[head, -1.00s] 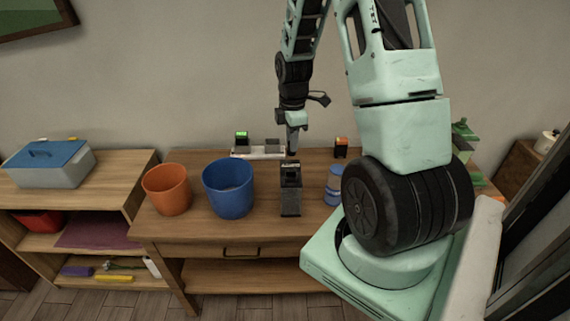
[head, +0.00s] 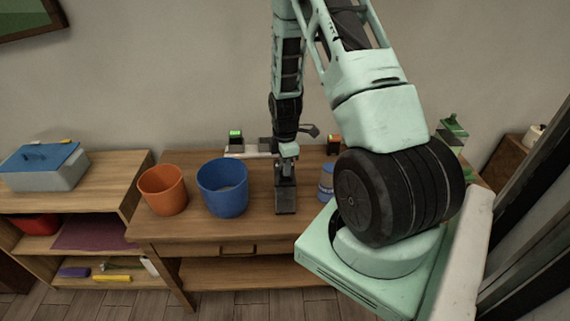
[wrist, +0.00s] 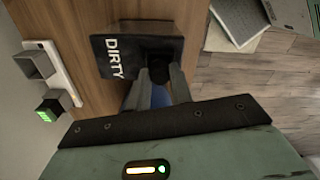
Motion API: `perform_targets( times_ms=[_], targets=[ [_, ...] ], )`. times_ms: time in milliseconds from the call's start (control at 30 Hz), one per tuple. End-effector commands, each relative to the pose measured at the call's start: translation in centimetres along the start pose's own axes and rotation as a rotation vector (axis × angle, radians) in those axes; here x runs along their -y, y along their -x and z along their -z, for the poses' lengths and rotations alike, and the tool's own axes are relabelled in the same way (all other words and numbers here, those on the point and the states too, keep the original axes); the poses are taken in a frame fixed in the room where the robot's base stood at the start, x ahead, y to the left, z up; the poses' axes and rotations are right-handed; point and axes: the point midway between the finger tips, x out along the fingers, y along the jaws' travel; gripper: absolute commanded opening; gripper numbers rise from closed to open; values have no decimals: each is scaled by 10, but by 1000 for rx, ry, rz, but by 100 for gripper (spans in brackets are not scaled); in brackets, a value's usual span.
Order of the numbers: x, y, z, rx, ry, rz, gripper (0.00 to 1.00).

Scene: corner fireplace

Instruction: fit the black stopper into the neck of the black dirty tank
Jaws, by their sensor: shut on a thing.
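The black dirty tank (head: 286,204) stands upright on the wooden table. Its white DIRTY label shows on the tank in the wrist view (wrist: 115,62). My gripper (head: 287,174) points down right above the tank. In the wrist view my gripper's fingers (wrist: 161,84) are shut on the black stopper (wrist: 158,64), which is over the neck end of the tank. The fingers and the dark colours hide the neck, so I cannot tell how far the stopper is in it.
A blue bucket (head: 222,190) stands just left of the tank, with an orange bucket (head: 162,190) beyond it. A blue-labelled jar (head: 326,185) is to the right. A white dock with a green-lit box (head: 236,137) lies behind. The table's front strip is clear.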

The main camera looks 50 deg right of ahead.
Motion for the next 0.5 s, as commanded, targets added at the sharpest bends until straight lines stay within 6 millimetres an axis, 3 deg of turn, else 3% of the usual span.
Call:
perform_targets(
  times_ms=[133,167,233,500],
  targets=[
    [0,-4,0,0,1,0,0],
    [0,-4,0,0,1,0,24],
    [0,-3,0,0,1,0,43],
    [0,-2,0,0,0,0,43]
  ],
)
